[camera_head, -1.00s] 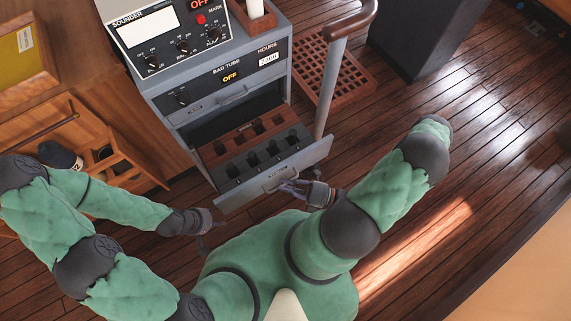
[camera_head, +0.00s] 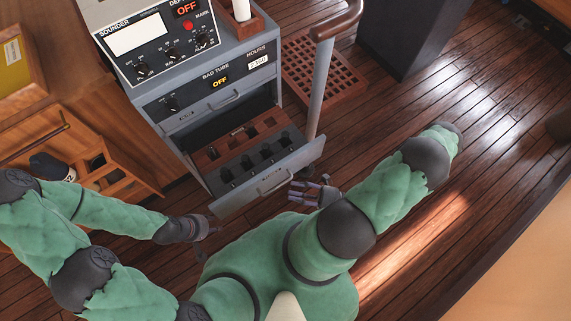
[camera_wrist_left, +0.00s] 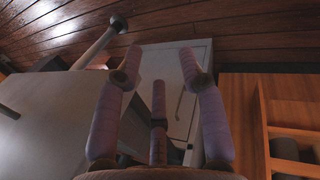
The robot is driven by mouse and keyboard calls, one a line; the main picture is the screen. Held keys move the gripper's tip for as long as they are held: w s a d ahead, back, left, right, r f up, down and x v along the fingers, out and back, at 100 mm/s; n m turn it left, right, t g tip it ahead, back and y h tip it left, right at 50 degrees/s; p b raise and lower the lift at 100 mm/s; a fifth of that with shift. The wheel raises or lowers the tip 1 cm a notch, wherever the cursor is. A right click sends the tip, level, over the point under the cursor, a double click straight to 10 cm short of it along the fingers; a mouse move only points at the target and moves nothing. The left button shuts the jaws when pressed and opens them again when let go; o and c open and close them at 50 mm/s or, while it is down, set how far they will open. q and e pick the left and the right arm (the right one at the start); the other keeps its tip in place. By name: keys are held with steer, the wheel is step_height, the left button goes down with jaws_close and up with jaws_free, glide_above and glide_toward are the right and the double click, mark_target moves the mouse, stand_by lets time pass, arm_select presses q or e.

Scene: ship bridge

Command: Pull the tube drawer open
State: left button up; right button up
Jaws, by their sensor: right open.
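The tube drawer (camera_head: 240,190) stands pulled out of the grey sounder cabinet (camera_head: 184,143). Inside it are a brown rack with holes (camera_head: 213,153) and a front row of several dark tube-like pieces. Its front handle (camera_head: 275,182) faces me. My right gripper (camera_head: 298,190) is open and empty, just right of the handle and apart from it. My left gripper (camera_head: 212,229) is below the drawer's left front corner, holding nothing. Its spread fingers (camera_wrist_left: 160,85) show in the left wrist view, with a pale panel and handle beyond.
A grey post with a brown rail (camera_head: 319,90) rises right of the cabinet. A wooden rack (camera_head: 105,160) stands at left. Open plank floor lies to the right.

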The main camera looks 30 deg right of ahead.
steer(key=v, duration=0.7)
steer(key=shift+s, duration=0.1)
stand_by(0.5)
